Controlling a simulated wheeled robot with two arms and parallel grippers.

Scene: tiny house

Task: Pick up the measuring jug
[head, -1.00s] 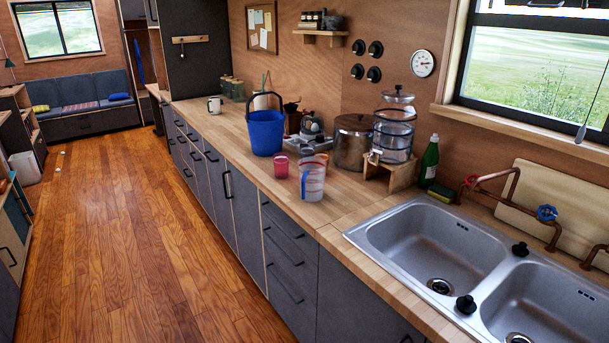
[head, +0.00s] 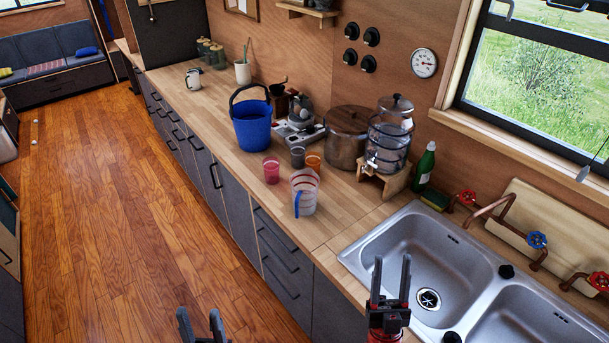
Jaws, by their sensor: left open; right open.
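The measuring jug (head: 306,193) is clear with red bands and a blue handle. It stands upright on the wooden counter (head: 345,215), left of the sink. My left gripper (head: 201,322) is at the bottom edge of the head view, over the floor area, open and empty. My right gripper (head: 390,285) is in front of the sink's left basin, fingers pointing up in the picture, open and empty. Both grippers are apart from the jug, nearer to me.
Close behind the jug stand a pink cup (head: 271,170), a grey cup (head: 298,157) and an orange cup (head: 313,161). A blue bucket (head: 252,126), a large pot (head: 346,138) and a glass dispenser (head: 388,145) stand further back. The counter right of the jug is bare up to the sink (head: 375,240).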

